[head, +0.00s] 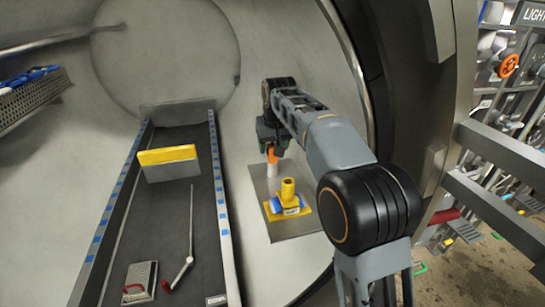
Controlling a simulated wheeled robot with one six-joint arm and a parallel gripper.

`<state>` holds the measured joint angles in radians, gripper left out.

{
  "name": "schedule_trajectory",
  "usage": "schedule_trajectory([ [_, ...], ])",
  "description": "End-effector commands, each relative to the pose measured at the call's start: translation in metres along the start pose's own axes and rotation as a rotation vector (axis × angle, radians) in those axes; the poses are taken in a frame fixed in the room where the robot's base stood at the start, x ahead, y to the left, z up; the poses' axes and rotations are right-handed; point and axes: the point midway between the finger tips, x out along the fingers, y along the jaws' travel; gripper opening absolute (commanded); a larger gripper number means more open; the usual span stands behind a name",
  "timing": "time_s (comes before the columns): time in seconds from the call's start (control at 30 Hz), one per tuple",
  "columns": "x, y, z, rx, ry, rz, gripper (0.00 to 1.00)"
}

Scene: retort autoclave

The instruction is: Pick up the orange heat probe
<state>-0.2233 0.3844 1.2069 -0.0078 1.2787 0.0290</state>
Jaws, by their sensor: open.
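The orange heat probe (272,159), orange on top with a pale lower part, stands upright over a grey plate (258,192) at the right side of the chamber. My gripper (270,146) is open just above it, at the probe's upper end. The fingers are dark and small here, so I cannot tell whether they touch the probe or how far they reach around it.
A yellow fixture (288,194) with blue sides stands on the plate close to the probe. A dark track (150,215) to the left bears a yellow-topped block (168,166), a thin rod (191,225) and a small metal box (140,283). The round chamber wall curves around my arm.

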Motion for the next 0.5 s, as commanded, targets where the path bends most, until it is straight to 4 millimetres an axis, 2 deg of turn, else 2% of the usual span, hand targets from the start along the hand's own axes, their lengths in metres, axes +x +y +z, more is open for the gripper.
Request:
schedule_trajectory([
  [0.03,0.011,0.000,0.001,-0.001,-0.003,0.000,0.61],
  [0.2,0.033,-0.002,0.001,-0.004,-0.003,-0.001,0.61],
  [0.5,0.036,-0.003,0.000,-0.007,0.000,-0.002,0.59],
])
